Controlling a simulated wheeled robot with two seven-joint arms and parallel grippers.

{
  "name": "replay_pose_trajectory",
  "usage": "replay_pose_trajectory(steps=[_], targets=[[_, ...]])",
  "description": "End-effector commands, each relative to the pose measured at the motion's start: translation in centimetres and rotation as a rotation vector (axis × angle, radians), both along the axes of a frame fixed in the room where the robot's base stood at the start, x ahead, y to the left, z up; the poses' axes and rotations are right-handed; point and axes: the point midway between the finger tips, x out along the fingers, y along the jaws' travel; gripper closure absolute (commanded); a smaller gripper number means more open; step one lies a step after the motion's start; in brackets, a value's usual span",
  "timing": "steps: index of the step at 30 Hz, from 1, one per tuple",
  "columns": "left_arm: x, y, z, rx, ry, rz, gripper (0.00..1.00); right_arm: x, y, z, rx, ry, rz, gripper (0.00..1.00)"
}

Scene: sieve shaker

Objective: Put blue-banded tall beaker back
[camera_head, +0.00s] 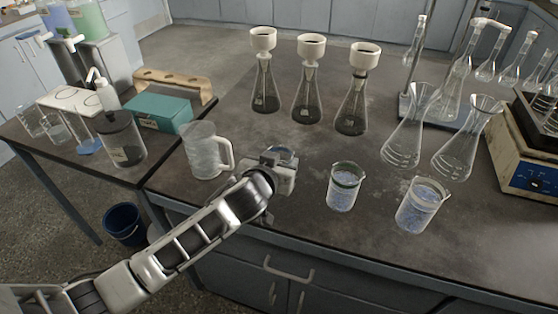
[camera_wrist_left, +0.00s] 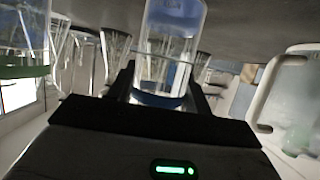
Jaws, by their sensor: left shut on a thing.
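The blue-banded tall beaker (camera_wrist_left: 172,45) is clear glass with a blue band low in the left wrist view. It stands between the two fingers of my left gripper (camera_wrist_left: 165,85), which is shut on it. I cannot tell whether the beaker touches the bench. My right gripper is not in view.
A green-banded beaker (camera_head: 343,188) and a pale-banded beaker (camera_head: 421,206) stand to the right. A clear handled jug (camera_head: 204,152) is close on the left. Flasks with white funnels (camera_head: 311,95) stand behind. The bench middle (camera_head: 300,140) is clear.

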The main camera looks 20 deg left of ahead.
Motion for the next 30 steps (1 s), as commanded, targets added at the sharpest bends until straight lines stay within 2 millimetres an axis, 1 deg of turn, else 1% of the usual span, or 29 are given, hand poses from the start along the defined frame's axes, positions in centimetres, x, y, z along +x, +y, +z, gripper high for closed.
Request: replay_pose_trajectory(steps=[3,7,8,9,10,17,20,22,25,30], targets=[[0.0,0.0,0.1,0.0,-0.001,0.0,0.78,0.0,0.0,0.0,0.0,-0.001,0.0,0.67],[0.0,0.0,-0.3,0.0,-0.001,0.0,0.78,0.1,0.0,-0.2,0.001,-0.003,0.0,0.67],[0.0,0.0,-0.3,0.0,0.0,0.0,0.42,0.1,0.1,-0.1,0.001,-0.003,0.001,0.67],[0.0,0.0,-0.2,0.001,0.0,0.0,0.31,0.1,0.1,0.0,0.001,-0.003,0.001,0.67],[0.0,0.0,-0.2,0.0,0.0,0.0,0.28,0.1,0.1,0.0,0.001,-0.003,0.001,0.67],[0.0,0.0,-0.2,0.0,0.0,0.0,0.28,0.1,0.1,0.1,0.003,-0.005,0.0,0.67],[0.0,0.0,0.3,0.001,-0.001,0.0,0.28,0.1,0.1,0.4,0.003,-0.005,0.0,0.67],[-0.7,0.0,0.3,0.0,0.0,-0.001,0.28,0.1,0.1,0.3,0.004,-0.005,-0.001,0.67],[-2.2,0.0,1.0,-0.001,0.0,-0.001,0.28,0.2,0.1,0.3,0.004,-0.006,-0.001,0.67],[-5.7,0.2,2.4,-0.002,0.002,0.0,0.28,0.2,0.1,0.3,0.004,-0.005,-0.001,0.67]])
